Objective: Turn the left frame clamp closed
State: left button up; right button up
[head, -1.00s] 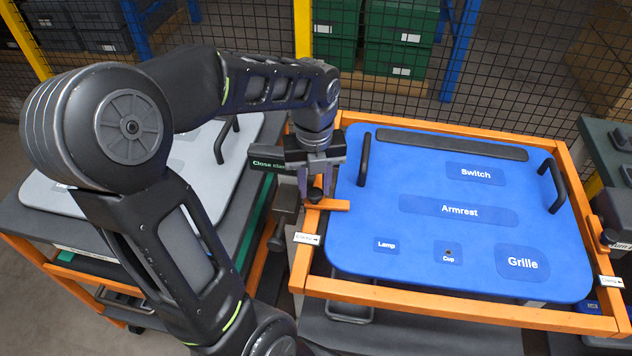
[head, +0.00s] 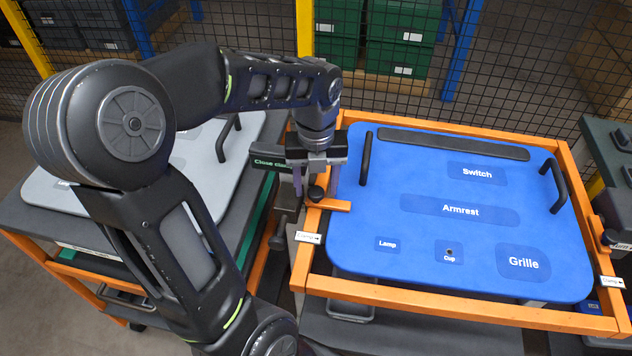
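My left gripper (head: 315,183) points down over the knob. Its two fingers are spread, one on each side of the knob, with a gap visible. I cannot tell whether they touch it. The gripper body hides part of the rail behind. My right gripper is not in view.
A grey panel (head: 200,172) lies on the left cart. Mesh fencing (head: 520,60) stands behind.

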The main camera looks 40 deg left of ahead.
aim_at(316, 190)
pick_arm(q)
notch_tip(316, 190, up, 8)
jog(key=shift+f+b, duration=0.1)
jog(key=shift+b, duration=0.25)
dwell(0.4)
jog(key=shift+s+f, duration=0.1)
dwell(0.4)
